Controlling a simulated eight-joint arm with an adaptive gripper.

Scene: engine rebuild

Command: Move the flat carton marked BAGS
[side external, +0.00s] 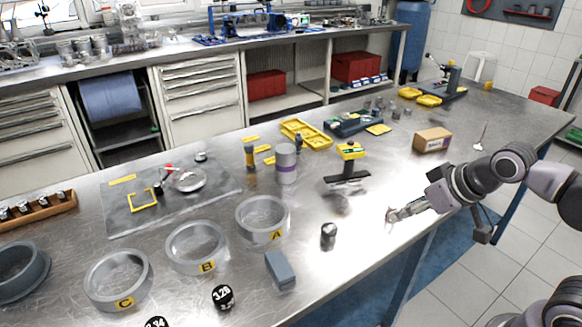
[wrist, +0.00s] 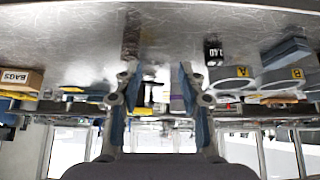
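The brown carton (side external: 433,140) sits on the metal bench toward the right in the side view. In the wrist view the carton marked BAGS (wrist: 20,82) shows at the left edge, partly cut off, its white label readable. My gripper (side external: 393,214) is low over the bench near its front edge, nearer the side camera than the carton and clearly apart from it. In the wrist view my gripper (wrist: 157,78) has its two fingers spread with nothing held between them. Whether the fingertips touch the bench I cannot tell.
A yellow-topped stand (side external: 349,165) is left of the carton. A dark cylinder (side external: 328,234), a blue-grey block (side external: 280,269) and ring A (side external: 263,219) lie farther left. Yellow trays (side external: 306,134) are behind. Bare bench lies between my gripper and the carton.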

